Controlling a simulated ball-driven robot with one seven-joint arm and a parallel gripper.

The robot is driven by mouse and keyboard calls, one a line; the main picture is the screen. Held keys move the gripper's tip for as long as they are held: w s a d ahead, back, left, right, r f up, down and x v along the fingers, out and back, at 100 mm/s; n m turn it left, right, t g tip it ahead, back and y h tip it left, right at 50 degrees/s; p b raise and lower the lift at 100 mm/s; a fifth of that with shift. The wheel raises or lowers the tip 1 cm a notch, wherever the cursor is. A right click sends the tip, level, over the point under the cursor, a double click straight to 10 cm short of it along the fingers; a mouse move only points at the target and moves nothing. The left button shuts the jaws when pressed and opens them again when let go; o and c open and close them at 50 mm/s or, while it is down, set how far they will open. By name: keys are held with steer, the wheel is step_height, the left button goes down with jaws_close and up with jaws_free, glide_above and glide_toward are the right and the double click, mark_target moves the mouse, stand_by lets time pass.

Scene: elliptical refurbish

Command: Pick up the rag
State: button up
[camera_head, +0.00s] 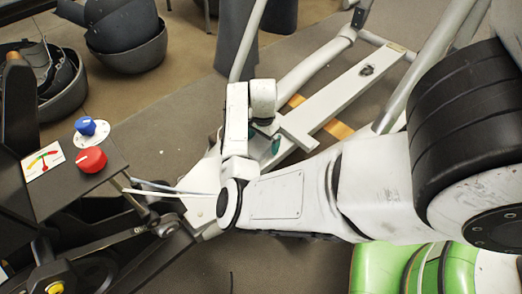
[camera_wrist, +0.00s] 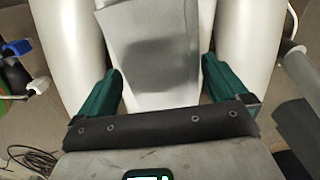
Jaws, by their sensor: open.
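I cannot pick out the rag with certainty in either view. In the wrist view, a light grey panel or sheet (camera_wrist: 182,82) with a darker grey patch (camera_wrist: 150,55) lies beyond my gripper (camera_wrist: 162,70). I cannot tell whether that patch is cloth, a shadow or part of the machine. My gripper has two teal fingers, wide apart, with nothing seen held between them. In the head view, my gripper (camera_head: 269,134) is largely hidden behind my white arm, over the elliptical's white frame (camera_head: 345,98).
A dark console (camera_head: 70,180) with a blue knob (camera_head: 86,126) and a red knob (camera_head: 91,160) is at the left. Dark grey bins (camera_head: 125,35) stand at the upper left. Pale tubes flank my fingers in the wrist view. Open floor (camera_head: 170,110) shows between bins and elliptical.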

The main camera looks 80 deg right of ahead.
mark_target(263, 140)
steer(key=shift+f, duration=0.3)
steer(key=c, duration=1)
steer(key=shift+r, duration=0.15)
steer(key=shift+r+p, duration=0.6)
steer(key=shift+p, duration=0.1)
step_height(263, 140, up, 2)
steer(key=shift+r+p, duration=0.1)
steer(key=shift+p, duration=0.85)
steer(key=s+d+r+p, duration=0.1)
steer(key=r, duration=0.1)
steer(key=s+d+r+p, duration=0.2)
steer(key=r, duration=0.1)
steer(key=shift+d+r, duration=0.3)
steer(key=shift+d, duration=0.05)
steer(key=s+d+r+p, duration=0.1)
steer(key=s+d, duration=0.1)
steer(key=s+d+r+p, duration=0.1)
steer(key=s+d, duration=0.1)
steer(key=s+d+r+p, duration=0.1)
steer(key=s+d, duration=0.1)
steer(key=d, duration=0.1)
steer(key=shift+r, duration=0.35)
